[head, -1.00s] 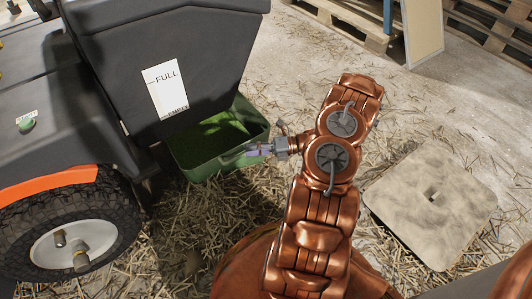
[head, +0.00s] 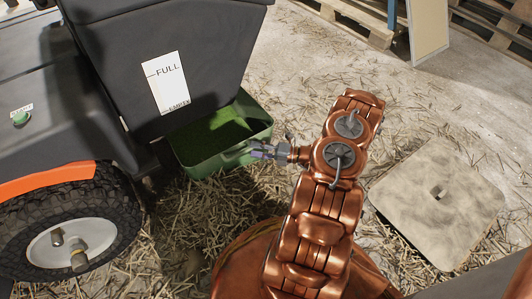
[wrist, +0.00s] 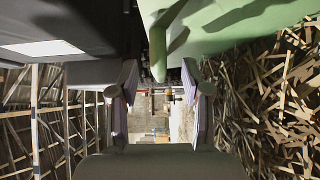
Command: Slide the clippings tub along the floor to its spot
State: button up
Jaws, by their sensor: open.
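The clippings tub (head: 212,160) is a green open box on the floor, partly under the dark hopper of the mower, with green clippings inside. In the wrist view its pale green wall (wrist: 235,28) fills the top right, and a narrow green lip or handle (wrist: 157,48) hangs down near the middle. My gripper (head: 258,150) is open at the tub's near right side; it also shows in the wrist view (wrist: 160,88), with one finger on each side of the lip's line. I cannot tell whether the fingers touch it. The tub's far left part is hidden by the hopper.
The mower's hopper (head: 165,60) and its wheel (head: 72,235) stand close on the left. Straw litters the floor. A flat stone-like slab (head: 438,205) lies at the right. Pallets (head: 350,18) and a leaning board (head: 428,28) are at the back. Straw-covered floor behind the tub is open.

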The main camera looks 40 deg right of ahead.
jog(key=shift+x, duration=1.15)
jog(key=shift+c, duration=0.3)
jog(key=shift+s, duration=0.1)
grip_shut()
jog(key=shift+r, duration=0.15)
